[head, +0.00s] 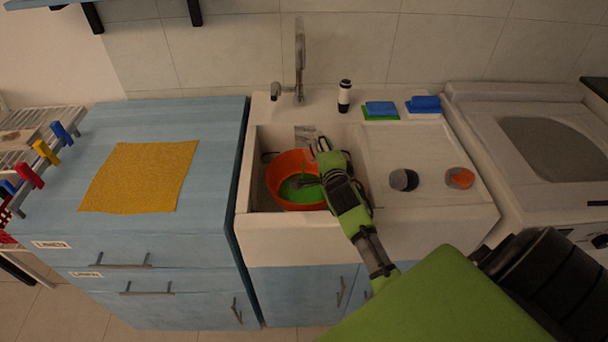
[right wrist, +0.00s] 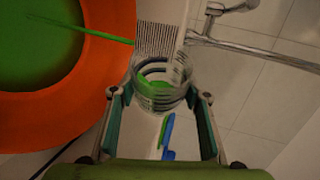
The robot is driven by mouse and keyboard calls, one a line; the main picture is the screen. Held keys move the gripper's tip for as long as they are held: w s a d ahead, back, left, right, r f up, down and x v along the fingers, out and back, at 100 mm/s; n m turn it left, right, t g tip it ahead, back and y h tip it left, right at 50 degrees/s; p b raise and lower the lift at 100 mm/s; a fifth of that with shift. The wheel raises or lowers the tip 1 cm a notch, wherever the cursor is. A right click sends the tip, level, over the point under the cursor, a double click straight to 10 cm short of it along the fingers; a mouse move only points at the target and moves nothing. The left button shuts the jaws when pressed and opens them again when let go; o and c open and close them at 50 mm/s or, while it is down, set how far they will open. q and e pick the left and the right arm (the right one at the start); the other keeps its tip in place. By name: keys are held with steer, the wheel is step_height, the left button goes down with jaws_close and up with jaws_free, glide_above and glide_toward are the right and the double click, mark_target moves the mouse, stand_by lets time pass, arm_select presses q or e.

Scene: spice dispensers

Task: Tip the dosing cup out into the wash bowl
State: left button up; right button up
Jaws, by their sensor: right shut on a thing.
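The wash bowl (head: 279,189) is orange, holds green contents and sits in the sink at the left of the basin. In the right wrist view its orange rim (right wrist: 109,50) and green inside fill the left. My right gripper (head: 316,165) is over the bowl's right part. In the right wrist view its fingers are shut on the dosing cup (right wrist: 160,84), a clear cup with ring marks and some green in it. The cup appears tilted towards the bowl. A thin green streak runs between cup and bowl; I cannot tell whether it is pouring liquid. My left gripper is out of view.
The tap (head: 299,60) rises behind the sink. Two small round pots (head: 403,180) (head: 460,178) stand on the drainboard. A yellow cloth (head: 140,177) lies on the left counter.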

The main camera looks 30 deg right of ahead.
steer(key=shift+r, duration=0.1)
steer(key=shift+a+r+n+h, duration=0.2)
steer(key=shift+r+n+h, duration=0.1)
steer(key=shift+r+n, duration=0.35)
stand_by(0.4)
